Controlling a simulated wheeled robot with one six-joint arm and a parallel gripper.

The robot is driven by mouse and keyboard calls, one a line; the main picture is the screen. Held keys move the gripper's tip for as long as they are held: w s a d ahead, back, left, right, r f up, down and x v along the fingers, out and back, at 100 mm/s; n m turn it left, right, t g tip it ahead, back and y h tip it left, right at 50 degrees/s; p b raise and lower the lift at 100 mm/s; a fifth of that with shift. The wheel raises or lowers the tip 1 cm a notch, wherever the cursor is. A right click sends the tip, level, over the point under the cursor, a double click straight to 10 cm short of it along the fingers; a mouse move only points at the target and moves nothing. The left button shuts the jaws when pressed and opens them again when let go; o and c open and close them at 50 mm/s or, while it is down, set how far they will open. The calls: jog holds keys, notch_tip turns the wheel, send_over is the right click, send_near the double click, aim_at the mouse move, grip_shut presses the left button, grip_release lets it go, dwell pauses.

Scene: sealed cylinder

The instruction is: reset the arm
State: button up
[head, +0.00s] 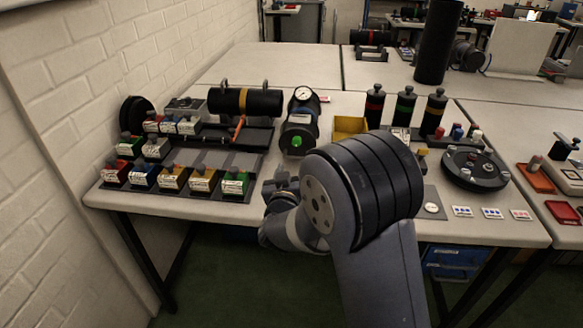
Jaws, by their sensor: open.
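My arm reaches in from the bottom of the head view, its large dark elbow joint hiding part of the table. My gripper (274,187) is small and partly hidden by my own arm. It is open at the front edge of the table, and I see nothing held in it. Beyond it stands a dark cylinder with a white gauge and a green knob (300,121). To the left, a black horizontal cylinder (246,101) rests in a stand with an orange handle below.
The white table (135,198) carries several colored labelled blocks (172,179) at left. A yellow bin (349,127), several banded black cylinders (404,105) and a round black turntable (475,168) stand at right. A brick wall (90,80) bounds the left. The rear tabletop is mostly clear.

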aim_at(296, 143)
jog(key=w, duration=0.5)
jog(key=w+p, duration=0.1)
jog(key=w, duration=0.5)
jog(key=shift+d, duration=0.2)
jog(key=shift+s, duration=0.1)
jog(key=shift+w, duration=0.2)
jog(key=shift+f+m+b, duration=0.15)
jog(key=shift+m+b, duration=0.25)
jog(key=m+b, duration=0.1)
jog(key=m, duration=0.2)
jog(key=shift+s+m+b, duration=0.15)
jog(key=shift+m+b, duration=0.15)
jog(key=shift+b, duration=0.1)
jog(key=m+b, duration=0.3)
jog(key=m, duration=0.3)
jog(key=m+b, duration=0.3)
jog(key=m, duration=0.3)
jog(key=shift+m, duration=0.3)
jog(key=shift+r+m+b, duration=0.2)
jog(key=shift+m+b, duration=0.7)
jog(key=shift+m, duration=0.8)
